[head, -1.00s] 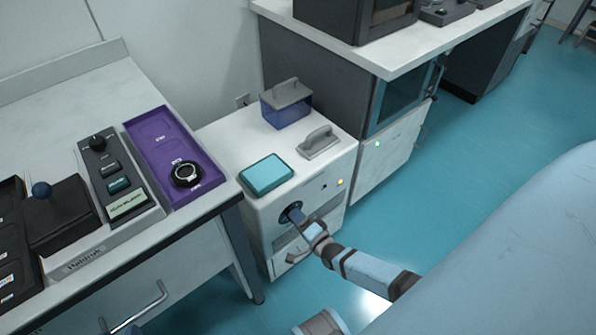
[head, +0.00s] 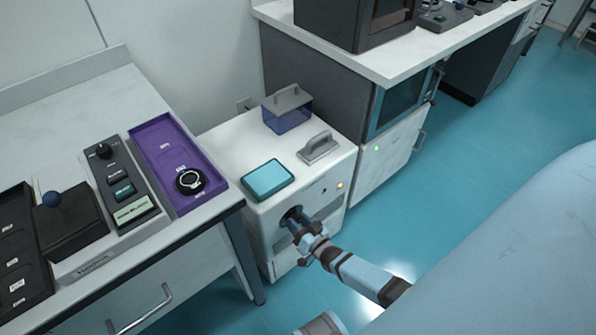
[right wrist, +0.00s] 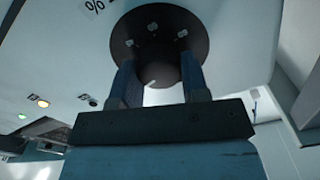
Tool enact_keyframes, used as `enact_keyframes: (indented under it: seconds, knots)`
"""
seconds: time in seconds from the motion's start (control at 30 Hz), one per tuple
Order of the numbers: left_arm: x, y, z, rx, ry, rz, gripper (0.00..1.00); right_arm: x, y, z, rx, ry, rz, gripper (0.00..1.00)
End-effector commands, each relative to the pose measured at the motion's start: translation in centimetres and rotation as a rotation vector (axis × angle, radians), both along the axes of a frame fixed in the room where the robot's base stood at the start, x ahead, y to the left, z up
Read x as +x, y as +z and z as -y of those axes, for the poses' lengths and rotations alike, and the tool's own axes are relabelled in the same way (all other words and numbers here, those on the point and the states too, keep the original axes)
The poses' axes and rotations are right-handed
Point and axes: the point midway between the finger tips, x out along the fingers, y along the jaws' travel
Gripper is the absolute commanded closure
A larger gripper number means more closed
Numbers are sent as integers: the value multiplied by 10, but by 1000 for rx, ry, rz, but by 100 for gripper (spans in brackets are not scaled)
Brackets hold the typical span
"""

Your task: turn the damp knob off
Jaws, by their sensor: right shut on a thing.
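The damp knob (right wrist: 158,66) is a dark round knob on a wider dark disc with small pale marks, on the front of a white cabinet (head: 333,211). A "%" sign is printed beside the disc in the right wrist view. My right gripper (head: 297,222) reaches the knob from the front. In the right wrist view its two blue fingers (right wrist: 160,82) stand on either side of the knob and are shut on it. The gripper hides much of the knob in the head view. My left gripper is not in view.
On the cabinet top are a teal-topped box (head: 268,178), a grey handled tool (head: 319,147) and a blue lidded container (head: 287,110). An amber light (head: 340,185) shows on the cabinet front. A bench (head: 190,226) with a purple tray (head: 159,150) stands at left. Blue floor lies open at right.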

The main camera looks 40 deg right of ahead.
Motion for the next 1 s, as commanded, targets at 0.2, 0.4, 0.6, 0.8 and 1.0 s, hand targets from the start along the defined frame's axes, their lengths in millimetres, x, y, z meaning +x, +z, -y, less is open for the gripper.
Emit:
enact_keyframes:
  seconds: [0.2, 0.4, 0.6, 0.8, 1.0]
  knots:
    - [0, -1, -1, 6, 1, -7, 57, 1, 2, -1, -201, -2, 18, 82]
    - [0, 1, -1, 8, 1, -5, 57, 1, 1, -1, -391, -2, 31, 82]
    - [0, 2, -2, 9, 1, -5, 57, 0, 1, -2, -580, -2, 46, 82]
    - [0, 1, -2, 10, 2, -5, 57, 0, 0, -2, -770, -1, 61, 82]
    - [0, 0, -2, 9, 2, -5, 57, 0, 0, -3, -956, -1, 76, 82]
